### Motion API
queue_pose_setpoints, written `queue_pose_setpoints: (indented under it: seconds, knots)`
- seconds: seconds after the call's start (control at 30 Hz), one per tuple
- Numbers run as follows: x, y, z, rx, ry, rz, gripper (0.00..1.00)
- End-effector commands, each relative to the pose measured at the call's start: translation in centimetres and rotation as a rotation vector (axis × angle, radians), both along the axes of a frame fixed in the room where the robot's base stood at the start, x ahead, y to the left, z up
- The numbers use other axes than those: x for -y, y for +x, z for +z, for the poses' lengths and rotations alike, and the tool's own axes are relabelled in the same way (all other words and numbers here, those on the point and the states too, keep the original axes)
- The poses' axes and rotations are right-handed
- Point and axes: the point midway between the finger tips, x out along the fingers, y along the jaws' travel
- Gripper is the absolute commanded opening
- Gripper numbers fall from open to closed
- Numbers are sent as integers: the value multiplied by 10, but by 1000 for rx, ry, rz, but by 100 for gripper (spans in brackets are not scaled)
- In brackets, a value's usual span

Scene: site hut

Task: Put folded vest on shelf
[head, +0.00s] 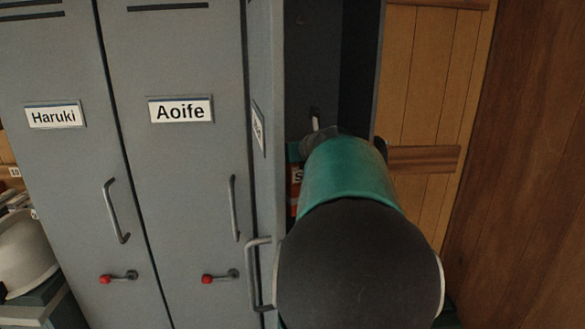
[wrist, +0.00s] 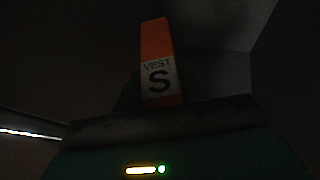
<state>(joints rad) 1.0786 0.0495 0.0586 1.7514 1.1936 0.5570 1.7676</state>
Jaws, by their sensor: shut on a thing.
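The folded vest (wrist: 160,60) is orange, with a pale label reading "VEST S". It stands upright in the middle of the wrist view, just beyond my gripper (wrist: 160,112). My gripper is shut on it; the fingertips are dark and hard to make out. In the head view only a sliver of the vest (head: 296,180) shows, left of my arm, inside the open locker (head: 312,70). I cannot make out a shelf in either view.
The open locker's door (head: 263,170) stands at its left, seen nearly edge-on. A white helmet (head: 24,250) is at the lower left. Wooden wall (head: 425,80) is on the right.

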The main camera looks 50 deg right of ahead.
Motion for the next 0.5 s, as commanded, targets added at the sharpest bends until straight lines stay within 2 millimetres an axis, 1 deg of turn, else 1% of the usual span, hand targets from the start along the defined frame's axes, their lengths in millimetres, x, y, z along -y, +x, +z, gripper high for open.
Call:
queue_pose_setpoints:
  seconds: [0.1, 0.2, 0.3, 0.5]
  knots:
    - [0, 0, -18, -1, 5, -2, 0]
    - [1, 1, -31, -1, 3, -2, 0]
    - [1, 2, -35, 0, 0, -1, 0]
    - [1, 4, -34, 0, 0, 0, 0]
